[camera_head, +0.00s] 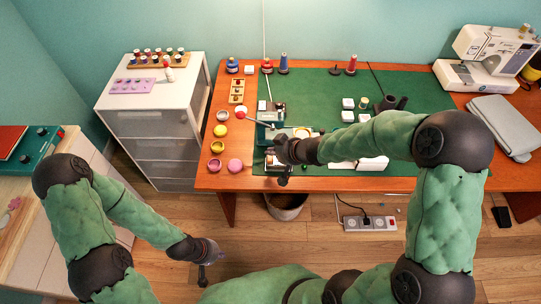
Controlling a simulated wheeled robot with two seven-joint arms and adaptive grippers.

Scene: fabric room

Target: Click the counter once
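I cannot pick out the counter with certainty. A teal device (262,133) with a rod ending in a red and white ball stands on the green mat, left of the mat's middle. My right gripper (281,174) is over the mat's front left edge, right beside and partly in front of this device, and hides what lies behind it. Its fingers are too small and dark to tell their opening. My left gripper (204,274) hangs low over the wood floor in front of the table, away from the objects; its opening is unclear.
The wooden table (219,178) carries a green mat (320,90), small coloured bowls at left, spools at the back and white boxes. A sewing machine (491,55) and grey case (503,125) stand at right. A white cabinet (160,100) is left. A power strip (370,223) lies on the floor.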

